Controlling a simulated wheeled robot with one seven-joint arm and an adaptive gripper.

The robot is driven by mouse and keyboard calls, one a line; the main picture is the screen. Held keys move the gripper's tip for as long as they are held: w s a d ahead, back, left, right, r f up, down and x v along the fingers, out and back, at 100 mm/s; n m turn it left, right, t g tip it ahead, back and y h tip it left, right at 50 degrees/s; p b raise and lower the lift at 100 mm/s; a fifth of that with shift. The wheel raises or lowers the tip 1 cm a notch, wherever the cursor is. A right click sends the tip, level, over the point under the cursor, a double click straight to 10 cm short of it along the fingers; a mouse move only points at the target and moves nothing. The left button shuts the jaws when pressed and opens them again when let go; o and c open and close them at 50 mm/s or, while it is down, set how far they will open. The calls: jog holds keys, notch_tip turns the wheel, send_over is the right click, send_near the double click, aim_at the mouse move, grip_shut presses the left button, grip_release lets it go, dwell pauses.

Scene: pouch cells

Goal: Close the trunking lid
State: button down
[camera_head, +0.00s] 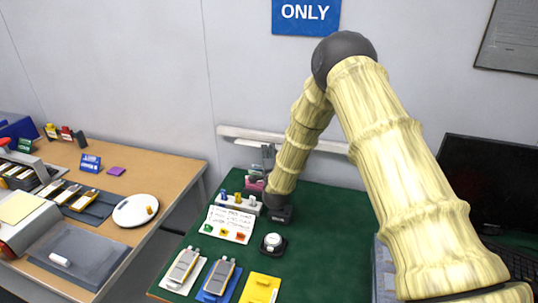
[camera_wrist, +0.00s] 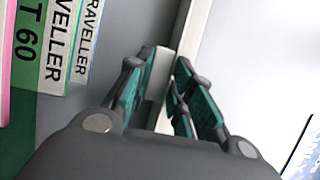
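The white trunking (camera_head: 240,133) runs level along the grey wall behind the green bench. My arm hides part of it. My gripper (camera_head: 268,151) is at the trunking, pointing to the wall. In the wrist view my gripper (camera_wrist: 164,75) has its two green-padded fingers apart, with a white piece (camera_wrist: 161,68) between them. The piece appears to be part of the trunking or its lid. A pale strip of trunking (camera_wrist: 191,30) runs on past the fingertips. I cannot tell whether the fingers press on the white piece, or how far the lid is open.
Upright traveller folders (camera_wrist: 55,45) stand close left of my fingers in the wrist view. On the green bench (camera_head: 330,245) are a labelled card (camera_head: 228,224), pouch cells on coloured plates (camera_head: 217,281) and a small round container (camera_head: 272,242). A dark monitor (camera_head: 488,185) stands at right.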

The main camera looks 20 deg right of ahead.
jog(key=shift+s+f, duration=0.1)
jog(key=shift+f, duration=0.1)
jog(key=shift+s+r+m+g+y+p, duration=0.15)
jog(key=shift+r+m+g+p, duration=0.2)
jog(key=shift+g, duration=0.3)
jog(key=shift+r+m+g+y+p, duration=0.15)
jog(key=shift+r+m+g+p, duration=0.1)
jog(key=shift+r+g+p, duration=0.3)
jog(key=g+p, duration=0.1)
jog(key=g, duration=0.1)
jog(key=r+m+g+y+p, duration=0.1)
jog(key=p, duration=0.1)
jog(key=r+g+y+p, duration=0.1)
jog(key=g+p, duration=0.1)
jog(key=shift+w+d+m+g, duration=0.15)
jog(key=shift+w+m+g, duration=0.05)
jog(key=shift+m+g, duration=0.1)
jog(key=shift+p, duration=0.3)
